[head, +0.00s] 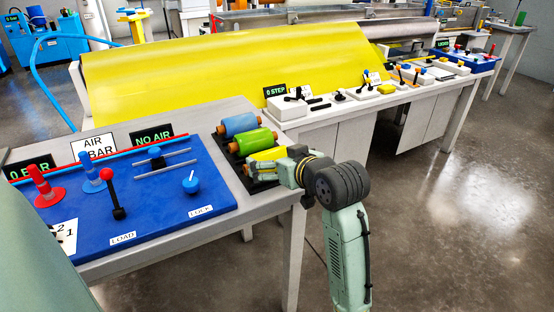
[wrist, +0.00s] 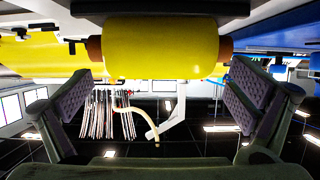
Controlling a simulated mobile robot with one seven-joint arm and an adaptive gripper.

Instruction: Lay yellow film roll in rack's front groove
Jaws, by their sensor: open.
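The black rack (head: 226,156) stands at the right end of the near table. It bears a blue roll (head: 240,125) at the back and a green roll (head: 254,141) in the middle. The yellow film roll (head: 266,155) is at the rack's front, partly hidden behind my gripper (head: 284,163). In the wrist view the yellow roll (wrist: 160,48), with brown ends, lies crosswise beyond the fingers. My gripper (wrist: 162,80) is open, its two pads standing apart with nothing between them. Whether the roll sits fully down in the groove cannot be told.
A blue panel (head: 130,225) with levers, knobs and signs fills the table left of the rack. Beyond, a large yellow sheet (head: 230,75) slopes behind a white counter (head: 350,108) with small tools. The floor (head: 450,230) at the right is clear.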

